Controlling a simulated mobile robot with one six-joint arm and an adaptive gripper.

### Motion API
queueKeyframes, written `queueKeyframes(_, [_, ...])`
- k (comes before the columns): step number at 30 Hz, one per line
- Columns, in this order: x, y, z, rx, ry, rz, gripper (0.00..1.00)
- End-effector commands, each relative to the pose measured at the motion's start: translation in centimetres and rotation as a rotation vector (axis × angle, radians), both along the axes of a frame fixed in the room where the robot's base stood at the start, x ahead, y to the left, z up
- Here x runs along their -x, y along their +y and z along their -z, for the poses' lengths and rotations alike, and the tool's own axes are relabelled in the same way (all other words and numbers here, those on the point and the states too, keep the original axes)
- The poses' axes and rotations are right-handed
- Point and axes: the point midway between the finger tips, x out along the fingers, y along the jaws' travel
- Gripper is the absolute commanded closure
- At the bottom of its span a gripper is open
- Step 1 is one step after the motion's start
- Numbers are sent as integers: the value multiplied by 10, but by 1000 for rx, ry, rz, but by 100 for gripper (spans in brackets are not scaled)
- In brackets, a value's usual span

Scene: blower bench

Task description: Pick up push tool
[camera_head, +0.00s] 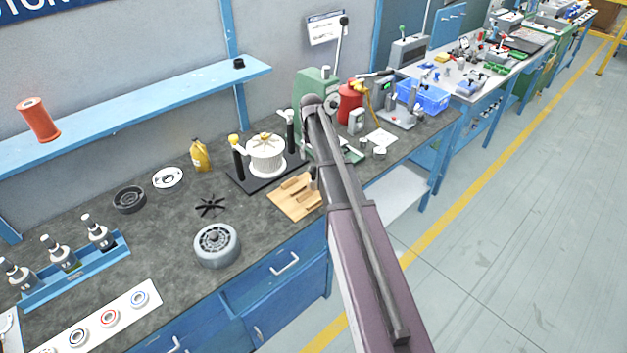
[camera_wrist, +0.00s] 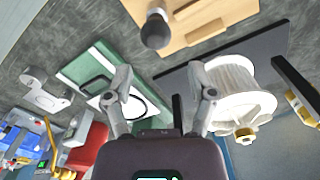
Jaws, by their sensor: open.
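The likely push tool (camera_wrist: 155,27) has a rounded dark end and a paler shaft. It stands at the edge of a light wooden block (camera_wrist: 205,22) at the top of the wrist view. The block (camera_head: 290,205) lies on the bench in the head view, and a small dark part of the likely tool shows at its right edge beside my arm. My gripper (camera_wrist: 163,92) is open and empty in the wrist view, with its fingers spread apart and the dark end beyond them.
A white ribbed drum (camera_wrist: 238,90) stands on a dark plate (camera_wrist: 180,75) to the right in the wrist view. A green press (camera_head: 311,88) and a red container (camera_head: 349,104) stand behind my arm. A grey blower wheel (camera_head: 217,246) lies on the bench front.

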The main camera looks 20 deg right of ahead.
Motion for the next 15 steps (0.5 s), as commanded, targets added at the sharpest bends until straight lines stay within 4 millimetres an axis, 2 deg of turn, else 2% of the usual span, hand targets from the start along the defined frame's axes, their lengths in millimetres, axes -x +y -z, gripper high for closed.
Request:
queueKeyframes(1, [0,0,8,0,0,0,28])
queueKeyframes(6, [0,0,22,0,0,0,28])
queueKeyframes(15, [0,0,38,0,0,0,28])
